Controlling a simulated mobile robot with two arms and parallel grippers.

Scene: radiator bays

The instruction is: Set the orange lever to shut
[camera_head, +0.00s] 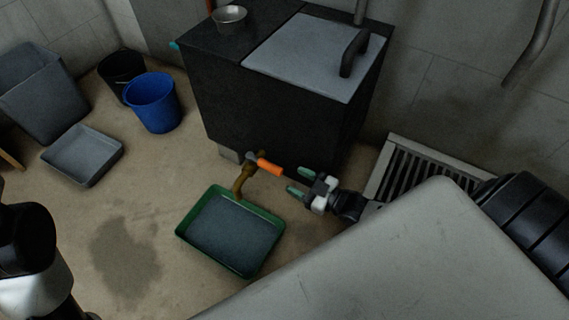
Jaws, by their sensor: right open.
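The orange lever (270,168) sits on a brass tap (242,180) low at the front of a dark cabinet (240,105). The lever points right and slightly down in the picture, sideways from the downward spout. My right gripper (295,180) is open, its green-tipped fingers just right of the lever's free end. The gap between the fingers faces the lever; I cannot tell whether they touch it. A green tray (184,227) lies on the floor under the spout, with a dark blue-grey surface inside. My left gripper is out of view.
The cabinet has a pale lid with a dark handle (353,52) and a metal bowl (229,19) on top. A blue bucket (152,103), black bucket (121,70) and grey tray (83,155) stand left. A floor grate (418,174) lies right. A damp patch (125,255) marks the floor.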

